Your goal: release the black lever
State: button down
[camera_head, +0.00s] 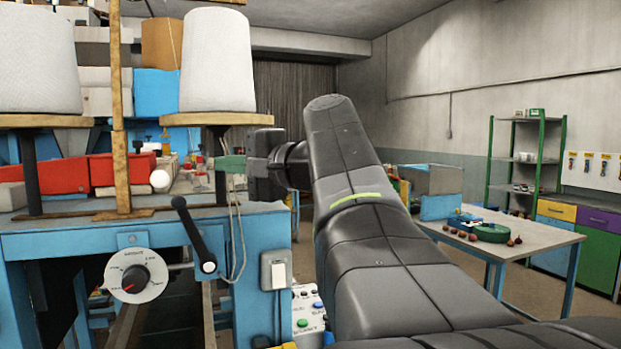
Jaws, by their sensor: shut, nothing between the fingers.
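The black lever (193,235) is on the front of the blue machine frame. It tilts up and to the left from a pale round pivot, with its rounded knob at the upper end. My gripper (240,163) is above and to the right of the lever, apart from it, pointing left near the black post under the right-hand white cone. Its fingers look shut and empty. A green tip shows at its left end; I cannot tell whether it is part of the fingers.
A round dial (135,276) with a red-marked black knob is left of the lever. A light switch box (276,270) is at its lower right. White thread cones (217,62) stand on wooden discs above. A table (490,240) with small items stands to the right.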

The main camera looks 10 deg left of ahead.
jog(key=shift+s+d+r, duration=0.25)
jog(key=shift+d+r, duration=0.05)
jog(key=shift+d, duration=0.35)
jog(key=shift+s+d+r, duration=0.25)
jog(key=shift+d+r, duration=0.05)
jog(key=shift+d, duration=0.3)
jog(key=shift+a, duration=0.1)
